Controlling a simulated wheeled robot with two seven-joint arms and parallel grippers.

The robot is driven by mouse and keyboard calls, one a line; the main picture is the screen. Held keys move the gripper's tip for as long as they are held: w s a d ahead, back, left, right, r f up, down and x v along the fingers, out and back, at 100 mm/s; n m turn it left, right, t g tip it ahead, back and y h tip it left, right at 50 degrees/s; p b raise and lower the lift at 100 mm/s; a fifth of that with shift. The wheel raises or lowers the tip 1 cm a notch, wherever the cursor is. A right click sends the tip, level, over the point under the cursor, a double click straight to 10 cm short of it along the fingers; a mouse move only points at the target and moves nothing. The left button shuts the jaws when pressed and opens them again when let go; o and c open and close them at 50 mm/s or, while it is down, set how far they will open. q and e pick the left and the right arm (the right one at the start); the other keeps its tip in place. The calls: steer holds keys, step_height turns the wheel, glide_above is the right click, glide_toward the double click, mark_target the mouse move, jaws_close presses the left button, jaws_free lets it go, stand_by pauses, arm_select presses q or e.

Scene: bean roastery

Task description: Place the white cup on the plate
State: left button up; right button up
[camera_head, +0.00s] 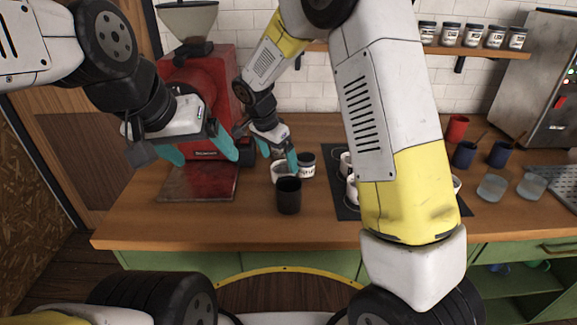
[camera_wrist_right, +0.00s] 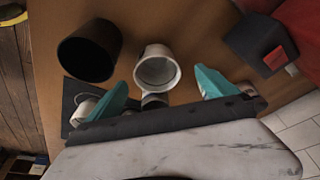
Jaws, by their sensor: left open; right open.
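A white cup (camera_head: 280,174) stands on the wooden counter, just behind a black cup; the wrist view looks down into its open mouth (camera_wrist_right: 157,72). My right gripper (camera_head: 279,160) is open at the cup, its teal fingers on either side in the picture. In the right wrist view the gripper (camera_wrist_right: 160,84) shows a gap between each finger and the cup. My left gripper (camera_head: 203,156) is open and empty above the counter at the left, in front of the red grinder. I cannot make out a plate; my right arm hides part of the counter.
The black cup (camera_head: 289,197) and a labelled jar (camera_head: 307,165) stand close to the white cup. A dark mat (camera_head: 346,211) with several white cups lies to the right, partly hidden by my arm. The red grinder (camera_head: 206,100) stands left. The front left counter is clear.

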mark_target(285, 173)
steer(key=x, duration=0.7)
steer(key=shift+d+f, duration=0.35)
steer(key=c, duration=1.7)
steer(key=shift+r, duration=0.15)
steer(key=shift+c, duration=0.7)
